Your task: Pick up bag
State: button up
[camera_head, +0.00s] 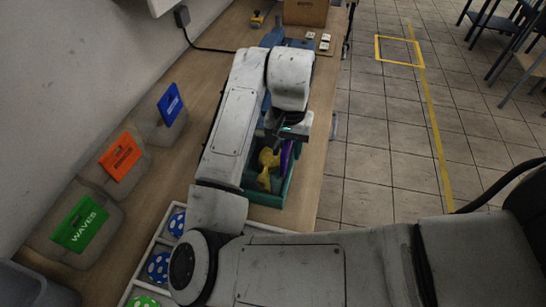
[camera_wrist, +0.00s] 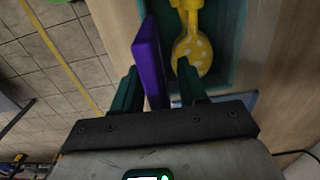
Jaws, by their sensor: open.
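Bags with coloured header cards stand along the wall at the left in the head view: a green-carded bag (camera_head: 80,225) marked WAVES, an orange-carded bag (camera_head: 120,157) and a blue-carded bag (camera_head: 170,104). My gripper (camera_head: 287,137) is away from them, over a teal tray (camera_head: 268,198). In the wrist view the gripper (camera_wrist: 158,80) is open, with a purple flat piece (camera_wrist: 149,60) seen nearly edge-on between its fingers, close to the left finger. Whether they touch is unclear. A yellow dotted balloon-shaped item (camera_wrist: 193,52) lies in the tray beside the right finger.
A cardboard box (camera_head: 305,12) and small white pieces (camera_head: 324,42) are at the far end. The table's right edge runs close beside the teal tray, with open tiled floor (camera_head: 385,150) beyond.

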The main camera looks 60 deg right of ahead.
jog(key=shift+f, duration=0.3)
jog(key=shift+c, duration=0.2)
grip_shut()
jog(key=shift+r, duration=0.1)
